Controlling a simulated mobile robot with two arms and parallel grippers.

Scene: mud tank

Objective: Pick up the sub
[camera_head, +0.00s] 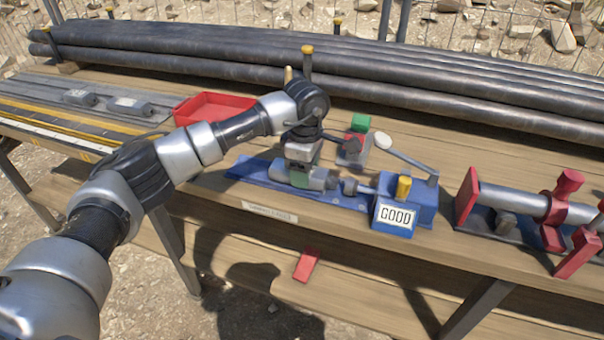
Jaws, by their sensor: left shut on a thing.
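The sub, a short grey metal cylinder (318,180), lies on its side on a blue fixture (255,172) in the middle of the bench. My left arm reaches in from the left, and my left gripper (300,172) points down over the sub's left part, shut on it. The fingertips partly hide the sub. The sub still appears to be at the fixture, with a narrow metal stub (350,187) just to its right; I cannot tell whether they touch. My right gripper does not show.
A blue block (424,205) with a "GOOD" sign (395,217) stands right of the sub. A red tray (212,108) and grey cylinders (130,105) lie left. A red clamp holding a pipe (525,203) stands right. Long dark pipes (250,60) line the back.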

